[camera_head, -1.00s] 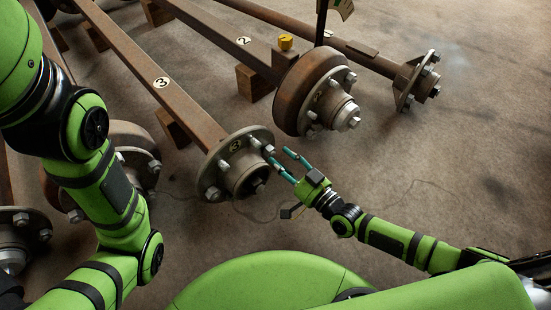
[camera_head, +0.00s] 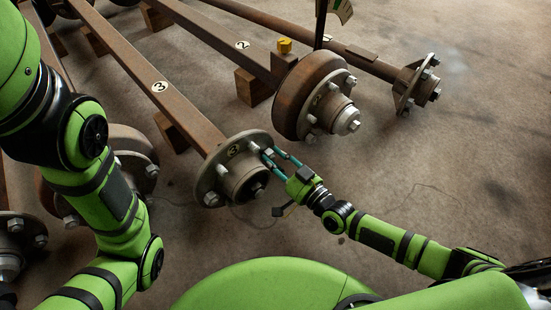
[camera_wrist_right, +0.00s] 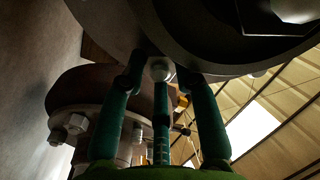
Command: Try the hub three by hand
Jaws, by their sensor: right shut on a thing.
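Hub three (camera_head: 233,180) is a rusty flange with bright wheel studs and a dark centre, on the end of the brown axle beam (camera_head: 140,72) marked 3. My right gripper (camera_head: 272,156) is at the right rim of this flange, its teal fingers shut on a wheel stud there. In the right wrist view, the fingers (camera_wrist_right: 162,82) stand either side of the pale stud end (camera_wrist_right: 160,68), below the dark underside of the hub (camera_wrist_right: 215,35). The exact contact is partly in shadow. My left arm shows at the left, but its gripper is out of view.
Hub two, with its drum (camera_head: 303,97), stands close beyond my right gripper, with a yellow block (camera_head: 284,46) behind it. Another hub (camera_head: 407,86) is farther right. More hubs lie at the left, behind my left arm. The floor at right is clear.

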